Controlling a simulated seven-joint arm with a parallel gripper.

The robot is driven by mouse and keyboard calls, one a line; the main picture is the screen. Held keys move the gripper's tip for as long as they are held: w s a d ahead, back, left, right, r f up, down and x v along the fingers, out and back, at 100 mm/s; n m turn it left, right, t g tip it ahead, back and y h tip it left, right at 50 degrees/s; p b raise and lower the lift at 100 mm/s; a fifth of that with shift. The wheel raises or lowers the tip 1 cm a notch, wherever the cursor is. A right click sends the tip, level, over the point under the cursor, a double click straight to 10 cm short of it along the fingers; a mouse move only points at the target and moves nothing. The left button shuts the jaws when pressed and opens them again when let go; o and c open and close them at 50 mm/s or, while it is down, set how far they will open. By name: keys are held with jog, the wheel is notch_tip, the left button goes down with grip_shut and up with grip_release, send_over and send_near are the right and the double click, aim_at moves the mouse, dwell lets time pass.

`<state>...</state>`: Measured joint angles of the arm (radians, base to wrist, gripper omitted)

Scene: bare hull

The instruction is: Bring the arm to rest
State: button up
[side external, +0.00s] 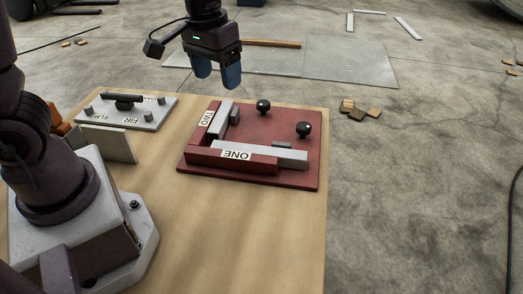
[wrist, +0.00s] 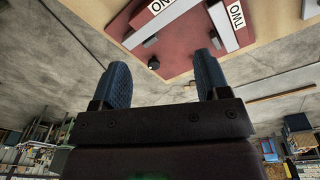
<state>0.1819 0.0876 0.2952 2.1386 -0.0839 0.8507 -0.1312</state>
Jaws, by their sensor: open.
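My gripper (side external: 217,74) hangs in the air above and behind the red fixture board. Its two blue fingers are apart with nothing between them; they also show in the wrist view (wrist: 164,80). The red board (side external: 269,134) lies on the wooden table (side external: 210,230). It carries a red block labelled ONE (side external: 237,155) and one labelled TWO (side external: 205,118), set at a corner. Light grey bars lie against both blocks. Two black knobs, one at the back (side external: 263,106) and one at the right (side external: 304,129), stand on the board. My gripper touches none of these.
A light plate with labels and a dark handle (side external: 122,101) lies at the table's back left, beside an upright grey panel (side external: 108,144). Small wooden pieces (side external: 360,110) lie on the concrete floor. The front of the table is clear.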

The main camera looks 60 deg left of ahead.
jog(key=s+d+r+m+t, duration=0.2)
jog(key=s+r+m+t, duration=0.1)
jog(key=s+r, duration=0.6)
jog(key=shift+s+d+r+t, duration=0.3)
jog(key=shift+s+t, duration=0.5)
jog(key=shift+s, duration=0.85)
